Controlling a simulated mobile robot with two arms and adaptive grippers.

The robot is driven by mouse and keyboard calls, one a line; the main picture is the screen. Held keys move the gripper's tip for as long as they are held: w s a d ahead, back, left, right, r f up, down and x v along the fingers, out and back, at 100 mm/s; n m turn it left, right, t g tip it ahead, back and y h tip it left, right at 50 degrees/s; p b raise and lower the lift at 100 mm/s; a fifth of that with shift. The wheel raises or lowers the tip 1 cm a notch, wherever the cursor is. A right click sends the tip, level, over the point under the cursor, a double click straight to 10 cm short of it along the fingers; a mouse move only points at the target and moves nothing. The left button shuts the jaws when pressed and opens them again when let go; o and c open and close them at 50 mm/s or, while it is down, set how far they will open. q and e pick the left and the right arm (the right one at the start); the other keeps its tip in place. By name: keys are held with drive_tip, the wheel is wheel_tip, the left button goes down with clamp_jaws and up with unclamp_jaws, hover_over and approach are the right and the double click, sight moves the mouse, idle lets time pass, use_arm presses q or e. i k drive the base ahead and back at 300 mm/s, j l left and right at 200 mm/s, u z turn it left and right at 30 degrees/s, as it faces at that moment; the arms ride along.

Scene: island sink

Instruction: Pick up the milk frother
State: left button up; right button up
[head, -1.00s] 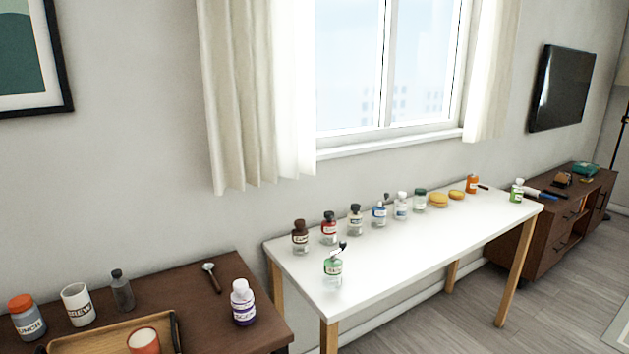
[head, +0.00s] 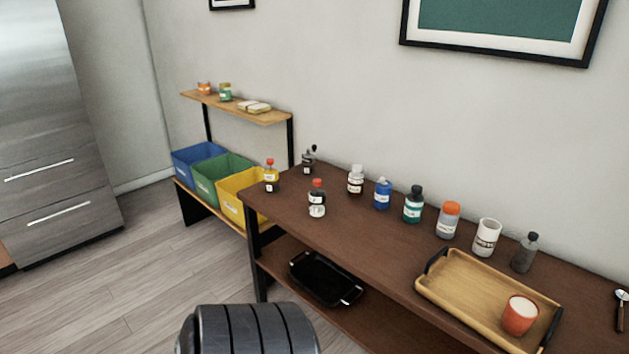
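I cannot clearly make out a milk frother. A slim utensil (head: 620,308) with a pale round head and a dark handle lies at the right edge of the brown table (head: 345,225); it is too small to tell whether it is the frother or a spoon. Neither of my grippers is in view. A dark ribbed part, probably of my arm, shows at the bottom.
Coloured bins (head: 206,172) stand on a rack behind. Floor at left is clear.

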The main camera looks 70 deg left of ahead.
sight(317, 202)
drive_tip(key=u, duration=2.3)
drive_tip(key=i+j, duration=0.25)
drive_tip(key=i+j+z, duration=0.1)
drive_tip(key=j, duration=0.4)
drive_tip(key=i+j, duration=0.3)
drive_tip(key=i+j+z, duration=0.1)
drive_tip(key=i+j, duration=0.15)
drive_tip(key=j, duration=0.25)
